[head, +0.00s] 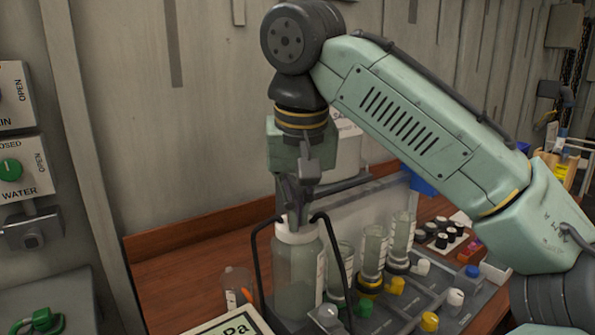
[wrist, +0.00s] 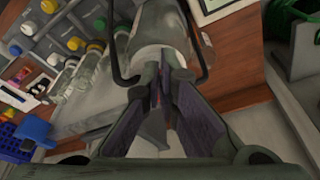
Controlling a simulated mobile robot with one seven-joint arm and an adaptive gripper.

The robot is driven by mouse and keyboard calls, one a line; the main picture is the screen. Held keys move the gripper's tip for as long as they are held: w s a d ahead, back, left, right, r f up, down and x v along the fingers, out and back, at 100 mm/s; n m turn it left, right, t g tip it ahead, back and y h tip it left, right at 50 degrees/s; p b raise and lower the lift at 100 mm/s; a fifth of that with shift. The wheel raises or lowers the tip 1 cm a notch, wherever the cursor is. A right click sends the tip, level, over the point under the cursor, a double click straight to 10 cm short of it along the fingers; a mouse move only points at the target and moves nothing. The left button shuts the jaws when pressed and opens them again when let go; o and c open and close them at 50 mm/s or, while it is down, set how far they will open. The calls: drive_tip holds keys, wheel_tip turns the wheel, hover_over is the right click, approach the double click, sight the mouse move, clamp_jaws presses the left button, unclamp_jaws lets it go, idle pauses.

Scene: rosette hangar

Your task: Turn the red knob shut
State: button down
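I cannot make out a red knob in either view. My gripper (head: 291,222) points down at the white cap of a large clear bottle (head: 297,275), just above or touching it. In the wrist view my gripper's fingertips (wrist: 166,72) are close together in front of the white cap (wrist: 158,57). A thin dark, partly reddish strip shows between the fingers; I cannot tell what it is or whether they hold anything. On the left wall, a green knob (head: 10,169) sits on a panel marked WATER. Another knob above it is cut off by the picture edge.
A black wire frame (head: 343,262) surrounds the bottle. A grey rack (head: 395,318) holds clear cylinders and several green, yellow and white knobs or caps. A green handle (head: 42,321) is at lower left. A blue bin (wrist: 35,128) shows in the wrist view.

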drive_tip(key=shift+w+a+f, duration=0.1)
drive_tip(key=shift+a+f, duration=0.05)
drive_tip(key=shift+a, duration=0.4)
drive_tip(key=shift+s, duration=0.3)
drive_tip(key=w+v, duration=0.1)
drive_tip(key=v, duration=0.5)
drive_tip(key=shift+w, duration=0.2)
drive_tip(key=shift+a, duration=0.1)
